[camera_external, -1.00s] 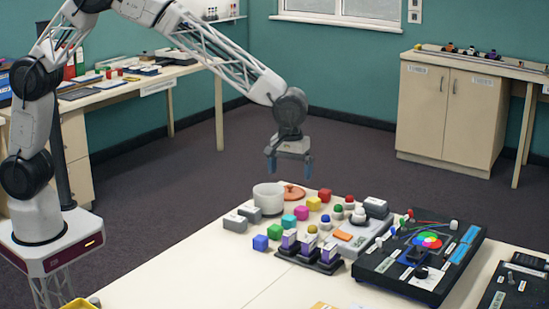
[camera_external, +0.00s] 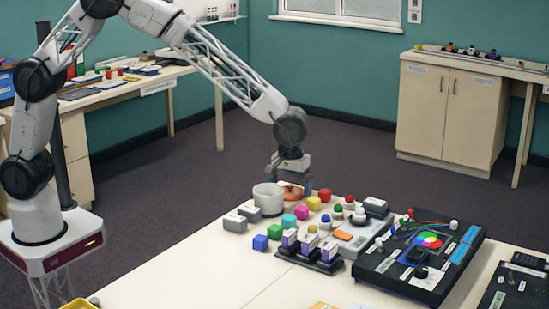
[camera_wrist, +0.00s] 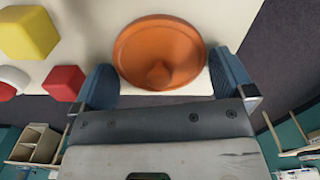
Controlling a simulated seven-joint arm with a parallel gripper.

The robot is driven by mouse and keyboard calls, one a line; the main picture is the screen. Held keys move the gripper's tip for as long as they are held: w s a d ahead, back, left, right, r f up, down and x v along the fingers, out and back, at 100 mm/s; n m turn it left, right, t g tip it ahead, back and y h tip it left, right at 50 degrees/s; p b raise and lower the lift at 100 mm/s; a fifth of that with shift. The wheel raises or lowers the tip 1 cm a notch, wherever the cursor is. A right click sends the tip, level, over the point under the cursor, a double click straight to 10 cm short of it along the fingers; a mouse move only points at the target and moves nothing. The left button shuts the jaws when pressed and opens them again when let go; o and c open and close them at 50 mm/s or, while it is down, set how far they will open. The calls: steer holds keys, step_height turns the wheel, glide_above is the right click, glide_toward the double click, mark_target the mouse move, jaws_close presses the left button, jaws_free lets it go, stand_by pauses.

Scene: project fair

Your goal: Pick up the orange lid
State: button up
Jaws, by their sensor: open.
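The orange lid (camera_external: 291,192) lies near the far edge of the white table, just behind the white pot (camera_external: 268,198). In the wrist view the round lid (camera_wrist: 160,50) shows with a knob at its middle, lying between and just ahead of the two blue fingertips. My gripper (camera_external: 288,184) is low over the lid, with its jaws open and pointing down; it also shows in the wrist view (camera_wrist: 162,84). Part of the lid is hidden behind the gripper in the external view. I cannot tell whether the fingers touch it.
A yellow cube (camera_external: 313,203) and a red cube (camera_external: 325,194) stand close to the right of the lid. More coloured cubes, grey blocks (camera_external: 235,222) and a black panel (camera_external: 420,262) fill the nearby table. Beyond the table's edge is open floor.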

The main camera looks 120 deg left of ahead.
stand_by(0.3)
steer(key=c, duration=0.5)
steer(key=shift+r, duration=0.15)
steer(key=shift+c, duration=0.2)
steer(key=shift+r, duration=0.55)
step_height(320, 180, up, 2)
steer(key=shift+r, duration=0.1)
steer(key=s+d, duration=0.3)
steer(key=s, duration=0.4)
steer(key=s+d+r, duration=0.1)
steer(key=s+d, duration=0.3)
steer(key=s, duration=0.3)
steer(key=shift+d+r, duration=0.15)
steer(key=shift+r, duration=0.05)
steer(key=shift+s, duration=0.15)
steer(key=w+d+r, duration=0.2)
steer(key=w+r, duration=0.2)
steer(key=w, duration=0.3)
steer(key=w+d+r+n, duration=0.1)
steer(key=w+r, duration=0.3)
steer(key=w, duration=0.4)
steer(key=shift+d+r, duration=0.3)
steer(key=shift+d, duration=0.4)
